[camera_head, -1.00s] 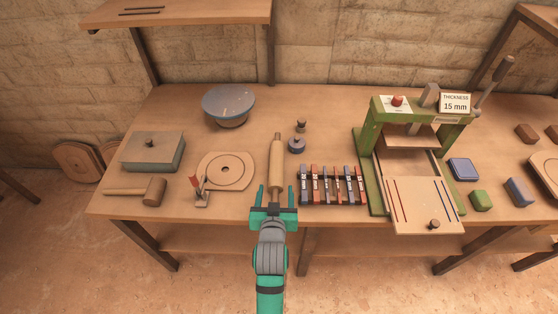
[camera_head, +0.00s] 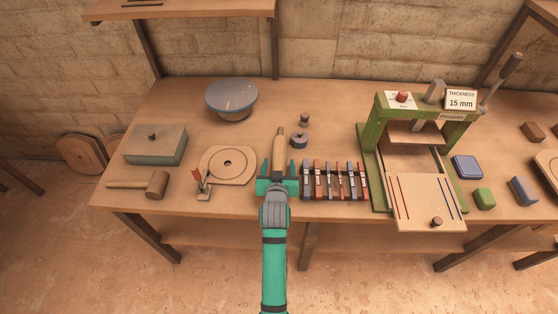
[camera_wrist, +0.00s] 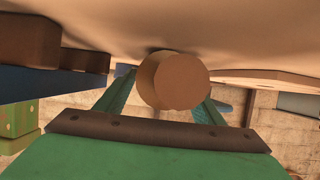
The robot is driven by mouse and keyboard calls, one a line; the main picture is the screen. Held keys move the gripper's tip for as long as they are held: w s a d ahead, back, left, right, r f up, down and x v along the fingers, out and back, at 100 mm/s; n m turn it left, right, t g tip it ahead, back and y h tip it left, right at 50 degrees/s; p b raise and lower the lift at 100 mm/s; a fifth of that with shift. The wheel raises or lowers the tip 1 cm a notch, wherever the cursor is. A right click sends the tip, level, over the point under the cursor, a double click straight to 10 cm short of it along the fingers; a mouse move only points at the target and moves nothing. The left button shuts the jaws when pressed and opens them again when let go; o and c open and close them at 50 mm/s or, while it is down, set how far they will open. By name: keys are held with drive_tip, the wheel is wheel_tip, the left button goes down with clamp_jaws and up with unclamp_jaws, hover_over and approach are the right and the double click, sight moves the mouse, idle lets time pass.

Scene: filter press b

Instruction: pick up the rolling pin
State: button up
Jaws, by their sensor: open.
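The wooden rolling pin (camera_head: 279,148) lies on the workbench, pointing away from me, its far handle free and its near part hidden behind my gripper. My gripper (camera_head: 278,168) is open, with one green finger on each side of the pin.
A rack of clips (camera_head: 335,180) stands close to the right of my gripper. A round wooden board (camera_head: 228,176) lies to the left.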

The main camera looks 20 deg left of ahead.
drive_tip(key=shift+w+a+f, duration=0.15)
drive_tip(key=shift+w+f, duration=0.05)
drive_tip(key=shift+w, duration=0.35)
drive_tip(key=c, duration=1.3)
drive_tip(key=shift+c, duration=0.6)
drive_tip(key=shift+r, duration=0.15)
